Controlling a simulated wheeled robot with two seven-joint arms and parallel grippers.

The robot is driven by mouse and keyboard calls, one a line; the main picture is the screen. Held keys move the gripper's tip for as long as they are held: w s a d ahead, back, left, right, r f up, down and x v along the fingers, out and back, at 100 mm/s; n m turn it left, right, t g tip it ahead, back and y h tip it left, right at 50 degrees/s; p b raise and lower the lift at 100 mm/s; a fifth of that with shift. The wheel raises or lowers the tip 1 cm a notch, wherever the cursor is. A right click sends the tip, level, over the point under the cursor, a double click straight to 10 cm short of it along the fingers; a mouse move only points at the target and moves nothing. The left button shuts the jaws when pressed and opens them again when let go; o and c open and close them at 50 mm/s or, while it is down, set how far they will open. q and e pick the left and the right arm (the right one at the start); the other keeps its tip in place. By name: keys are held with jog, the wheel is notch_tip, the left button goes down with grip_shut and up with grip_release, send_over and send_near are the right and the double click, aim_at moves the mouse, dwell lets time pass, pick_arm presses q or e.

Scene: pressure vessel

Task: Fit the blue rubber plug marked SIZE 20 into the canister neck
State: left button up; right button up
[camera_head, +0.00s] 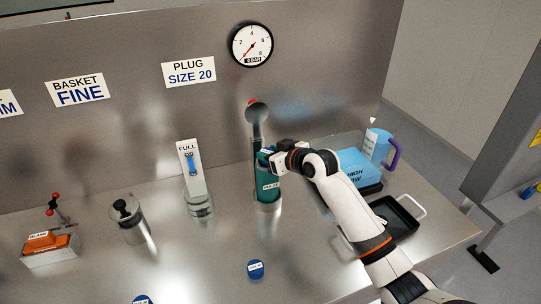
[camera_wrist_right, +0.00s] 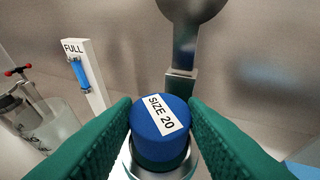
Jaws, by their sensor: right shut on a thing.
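My right gripper (camera_wrist_right: 160,128) is shut on the blue plug (camera_wrist_right: 158,140), whose white label reads SIZE 20. The plug's labelled top faces the right wrist camera. A round metal rim, apparently the canister neck (camera_wrist_right: 163,174), shows just below the plug in that view. I cannot tell whether the plug is inside it or just above it. In the head view my right gripper (camera_head: 269,158) is at the teal stand (camera_head: 268,188) in the middle of the bench and hides most of the plug. My left gripper is not in view.
Other blue plugs lie on the front of the bench, one in the middle (camera_head: 256,269). A FULL gauge (camera_head: 190,165) and a plunger vessel (camera_head: 128,212) stand left. A blue jug (camera_head: 376,147) and black tray (camera_head: 396,216) are right. The back panel has a dial (camera_head: 252,45).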

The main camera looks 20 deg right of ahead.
jog(key=shift+f, duration=0.7)
